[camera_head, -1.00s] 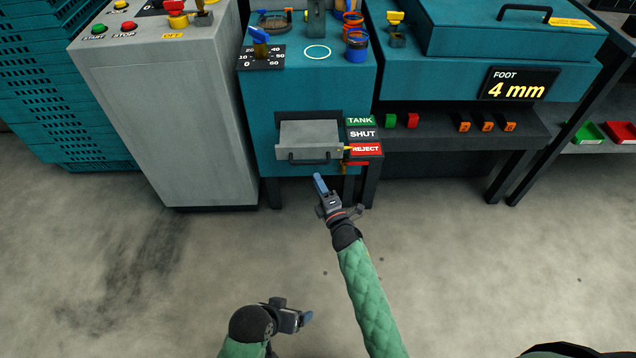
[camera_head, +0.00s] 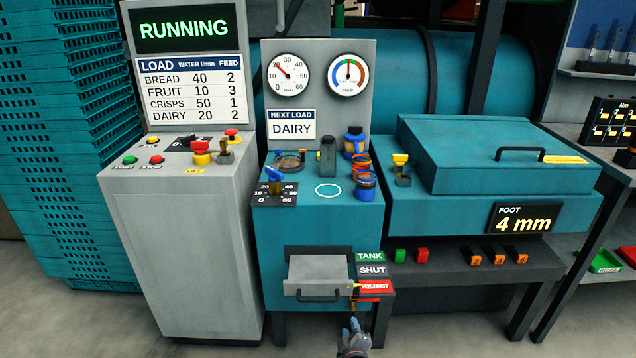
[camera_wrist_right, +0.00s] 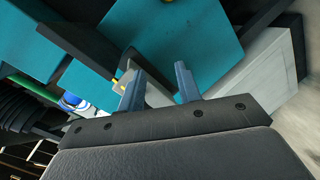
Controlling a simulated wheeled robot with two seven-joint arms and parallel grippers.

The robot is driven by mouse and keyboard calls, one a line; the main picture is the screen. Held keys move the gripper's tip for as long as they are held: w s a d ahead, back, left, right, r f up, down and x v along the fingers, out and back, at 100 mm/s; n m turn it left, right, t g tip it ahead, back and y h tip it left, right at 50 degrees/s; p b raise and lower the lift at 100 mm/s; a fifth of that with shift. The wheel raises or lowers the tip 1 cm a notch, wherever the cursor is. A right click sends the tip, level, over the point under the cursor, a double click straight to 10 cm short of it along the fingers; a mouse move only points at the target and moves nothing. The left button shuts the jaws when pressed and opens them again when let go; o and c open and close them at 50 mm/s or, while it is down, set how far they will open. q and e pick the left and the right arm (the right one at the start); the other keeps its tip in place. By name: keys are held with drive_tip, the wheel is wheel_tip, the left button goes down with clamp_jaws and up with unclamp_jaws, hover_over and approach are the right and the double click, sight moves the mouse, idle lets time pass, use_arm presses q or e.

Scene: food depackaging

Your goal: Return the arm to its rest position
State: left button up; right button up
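My right gripper (camera_head: 353,326) shows at the bottom of the head view, in front of and below the teal machine's grey drawer (camera_head: 319,270). In the right wrist view its two blue-grey fingers (camera_wrist_right: 160,88) stand apart with nothing between them. It appears clear of the machine, though the exact distance is hard to judge. My left gripper is out of view. Most of my right arm is cut off by the lower edge of the head view.
A grey cabinet (camera_head: 185,250) reading RUNNING stands left, and a dark bench (camera_head: 450,262) stands right. Open floor shows below.

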drive_tip(key=s+d+r+m+g+p, duration=0.1)
drive_tip(key=s+r+m+g+p, duration=0.2)
drive_tip(key=s, duration=0.8)
drive_tip(key=s+d+r+m+g+y, duration=0.1)
drive_tip(key=s+r+m+g, duration=0.4)
drive_tip(key=s, duration=0.5)
drive_tip(key=s+d+r+m+g+p, duration=0.25)
drive_tip(key=s+r, duration=0.25)
drive_tip(key=s, duration=0.6)
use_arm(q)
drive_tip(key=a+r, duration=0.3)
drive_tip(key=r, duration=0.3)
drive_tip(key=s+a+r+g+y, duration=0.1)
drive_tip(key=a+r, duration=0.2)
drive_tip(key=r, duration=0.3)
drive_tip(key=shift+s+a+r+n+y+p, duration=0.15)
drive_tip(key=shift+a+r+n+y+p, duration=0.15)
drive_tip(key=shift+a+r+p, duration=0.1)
use_arm(e)
drive_tip(key=s+f+g, duration=0.2)
drive_tip(key=s, duration=0.6)
drive_tip(key=shift+s+a+n, duration=0.15)
drive_tip(key=shift+s+n, duration=0.05)
drive_tip(key=shift+n, duration=0.15)
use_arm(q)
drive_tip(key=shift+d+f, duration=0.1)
